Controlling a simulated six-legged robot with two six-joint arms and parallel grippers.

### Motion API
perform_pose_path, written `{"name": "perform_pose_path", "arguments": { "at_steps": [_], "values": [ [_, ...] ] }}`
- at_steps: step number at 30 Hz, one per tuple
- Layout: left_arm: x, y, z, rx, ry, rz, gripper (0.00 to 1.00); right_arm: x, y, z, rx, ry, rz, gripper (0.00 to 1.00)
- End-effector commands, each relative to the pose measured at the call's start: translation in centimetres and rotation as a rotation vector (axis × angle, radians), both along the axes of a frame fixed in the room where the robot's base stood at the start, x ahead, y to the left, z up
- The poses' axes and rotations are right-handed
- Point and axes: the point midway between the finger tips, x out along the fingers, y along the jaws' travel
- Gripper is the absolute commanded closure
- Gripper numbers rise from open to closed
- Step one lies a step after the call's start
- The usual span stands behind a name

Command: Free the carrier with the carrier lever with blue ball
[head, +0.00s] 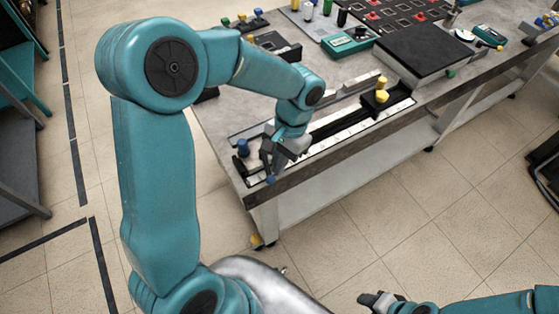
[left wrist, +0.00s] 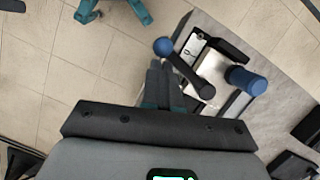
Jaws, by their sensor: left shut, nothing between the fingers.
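The carrier lever is a dark bar with a blue ball (left wrist: 163,46) on its end. In the left wrist view it runs from the ball down right to its pivot on the pale carrier block. The ball also shows in the head view (head: 271,179), at the table's front edge. My left gripper (left wrist: 159,66) is shut and empty, its tips just below the ball and beside the lever; I cannot tell if they touch. In the head view the left gripper (head: 273,165) hides most of the carrier. My right gripper (head: 376,300) is at the bottom edge, away from the table.
A blue cylindrical knob (left wrist: 247,80) stands right of the lever; it also shows in the head view (head: 243,147). A pale rail (head: 345,126) runs right along the table to yellow knobs (head: 382,95). The floor in front is clear.

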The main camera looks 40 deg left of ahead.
Motion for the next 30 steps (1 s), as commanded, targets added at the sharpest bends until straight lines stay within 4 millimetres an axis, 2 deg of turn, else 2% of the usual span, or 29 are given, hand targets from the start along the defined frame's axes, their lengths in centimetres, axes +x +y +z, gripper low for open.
{"name": "perform_pose_path", "arguments": {
  "at_steps": [20, 30],
  "values": [
    [-0.5, 0.2, 0.0, 0.0, 0.0, -0.087, 1.0, 0.0, 0.0, -0.1, 0.0, 0.0, 0.0, 0.51],
    [-1.5, 0.5, 0.0, 0.001, 0.001, -0.232, 1.0, 0.0, 0.0, -0.3, 0.0, 0.0, 0.0, 0.51]
  ]
}}
